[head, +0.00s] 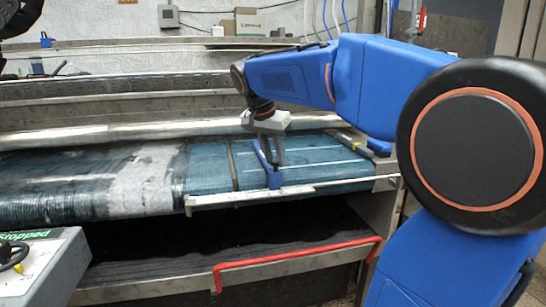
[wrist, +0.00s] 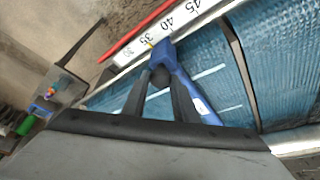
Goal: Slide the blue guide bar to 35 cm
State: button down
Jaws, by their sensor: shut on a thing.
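The blue guide bar (head: 266,163) lies across the blue ribbed belt on the right part of the machine; it also shows in the wrist view (wrist: 184,68). Its front end meets a white scale (wrist: 146,44) with black numbers, near the 35 mark and below the 40. The exact reading is too small to tell. My gripper (head: 279,158) reaches down at the bar. In the wrist view my gripper (wrist: 161,76) has its dark fingers closed on a dark round knob (wrist: 160,77) at the bar. The fingers partly hide the bar.
A red rail (head: 297,262) runs along the machine's lower front. A grey control box (head: 38,268) stands at the front left. A dark strap (wrist: 238,68) crosses the belt beside the bar. Wet grey-white carpet (head: 140,180) covers the belt further left.

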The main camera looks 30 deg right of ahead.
jog(key=c, duration=1.4)
grip_release()
jog(key=shift+c, duration=0.2)
jog(key=shift+r, duration=0.1)
jog(key=v, duration=1.7)
jog(key=shift+a+r, duration=0.1)
jog(key=s+a+f+n+t+y, duration=0.1)
jog(key=s+a+f+n, duration=0.1)
jog(key=s+f+n, duration=0.2)
jog(key=s+a+f+n+t+y, duration=0.1)
jog(key=s+f+n, duration=0.3)
jog(key=s+f, duration=0.7)
jog(key=s+a+f+n+y, duration=0.2)
jog(key=s+f, duration=0.5)
jog(key=f, duration=1.4)
jog(key=a+n, duration=0.1)
jog(key=n, duration=0.1)
jog(key=shift+s+f+n+t, duration=0.15)
jog(key=shift+s+n+t, duration=0.15)
jog(key=shift+t, duration=0.1)
